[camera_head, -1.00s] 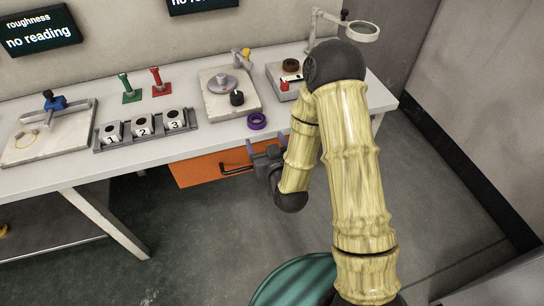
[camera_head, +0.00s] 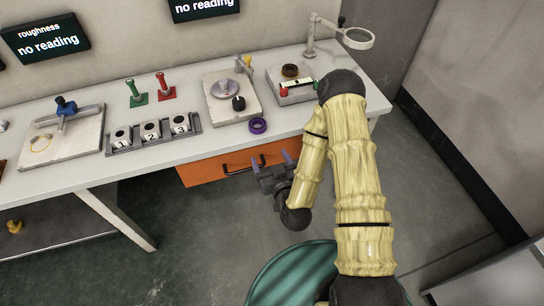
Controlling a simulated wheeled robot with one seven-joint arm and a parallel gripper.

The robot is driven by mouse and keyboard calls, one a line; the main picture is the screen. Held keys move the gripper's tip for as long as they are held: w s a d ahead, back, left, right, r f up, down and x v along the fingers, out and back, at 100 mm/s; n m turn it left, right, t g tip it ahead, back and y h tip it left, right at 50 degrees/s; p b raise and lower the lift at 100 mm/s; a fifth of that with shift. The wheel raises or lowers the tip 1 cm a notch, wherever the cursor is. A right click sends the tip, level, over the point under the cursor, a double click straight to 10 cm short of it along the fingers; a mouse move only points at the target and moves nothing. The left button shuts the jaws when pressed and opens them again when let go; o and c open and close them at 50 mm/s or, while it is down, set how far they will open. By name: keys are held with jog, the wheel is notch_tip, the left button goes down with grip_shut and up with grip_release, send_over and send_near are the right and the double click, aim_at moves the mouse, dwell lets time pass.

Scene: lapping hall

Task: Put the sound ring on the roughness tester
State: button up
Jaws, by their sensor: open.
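My gripper (camera_head: 274,160) is open and empty, in front of the orange drawer below the table edge, its two purple-grey fingers apart. A purple ring (camera_head: 258,126) lies flat near the table's front edge, beyond my gripper. A brown ring (camera_head: 290,70) sits on the device at the right back. Nothing visible marks which ring is sound. The slab with a blue-headed arm (camera_head: 64,106) and a yellow circle (camera_head: 41,144) stands at left, below the screen reading "roughness, no reading" (camera_head: 46,39); it appears to be the roughness tester.
A rack (camera_head: 153,149) holds three blocks numbered 1, 2, 3. Green (camera_head: 135,93) and red (camera_head: 164,87) stamp-like tools stand behind it. A slab with a round disc (camera_head: 222,88) and black knob is mid-table; a magnifier (camera_head: 358,38) rises at the right back.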

jog(key=shift+s+d+r+p, duration=0.2)
jog(key=shift+s+r+p, duration=0.15)
jog(key=shift+r+p, duration=0.1)
dwell(0.6)
jog(key=s+d+r+g+h, duration=0.2)
jog(key=d+r+g+h, duration=0.1)
jog(key=d+r+g, duration=0.5)
jog(key=s+d+r+m+g+h, duration=0.1)
jog(key=s+d+r+m+g, duration=0.2)
jog(key=s+r, duration=0.4)
jog(key=s+d+g, duration=0.1)
jog(key=s+d, duration=0.1)
jog(key=shift+s+d+g+h, duration=0.3)
jog(key=shift+s+d+g, duration=0.05)
jog(key=shift+s+g, duration=0.05)
jog(key=shift+o, duration=0.4)
